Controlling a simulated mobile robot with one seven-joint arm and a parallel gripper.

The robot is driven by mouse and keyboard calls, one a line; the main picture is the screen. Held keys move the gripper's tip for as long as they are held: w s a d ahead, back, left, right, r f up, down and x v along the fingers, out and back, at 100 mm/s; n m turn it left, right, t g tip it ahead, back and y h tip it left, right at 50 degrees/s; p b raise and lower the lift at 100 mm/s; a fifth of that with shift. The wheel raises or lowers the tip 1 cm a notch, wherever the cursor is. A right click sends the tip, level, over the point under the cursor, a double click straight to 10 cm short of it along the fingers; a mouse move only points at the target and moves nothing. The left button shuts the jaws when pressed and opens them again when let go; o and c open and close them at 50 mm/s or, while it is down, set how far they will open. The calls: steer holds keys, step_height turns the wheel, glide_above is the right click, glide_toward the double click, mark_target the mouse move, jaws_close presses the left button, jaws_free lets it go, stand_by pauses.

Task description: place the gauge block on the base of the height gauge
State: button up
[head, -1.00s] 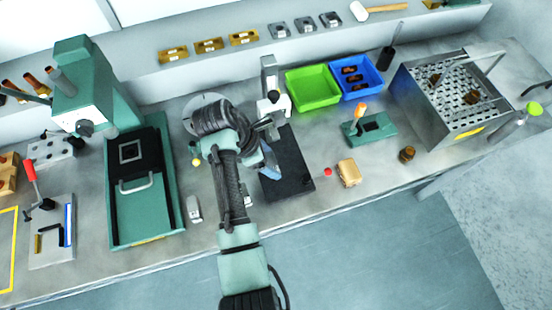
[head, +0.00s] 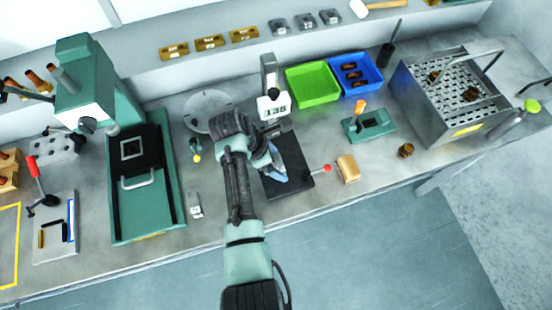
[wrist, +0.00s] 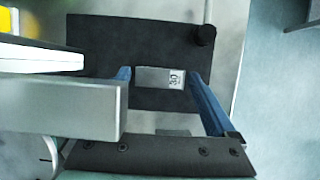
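The height gauge (head: 273,107) stands mid-bench with a lit display. Its flat black base (head: 297,163) lies in front of it and also fills the middle of the wrist view (wrist: 130,38). My gripper (head: 277,173) is over this base. In the wrist view the gauge block (wrist: 160,78), a small grey piece marked 30, sits between the blue fingertips, which meet its two sides. The base is directly behind the block; I cannot tell whether they touch. The block is too small to make out in the head view.
A grey metal part (wrist: 70,105) of the scene reaches in close beside the left finger in the wrist view. A red-knobbed lever (head: 327,168) and a tan block (head: 348,168) are right of the base. A green press (head: 145,180) stands left.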

steer(key=shift+o, duration=0.2)
steer(key=shift+r, duration=0.25)
steer(key=v, duration=1.2)
steer(key=shift+f, duration=0.15)
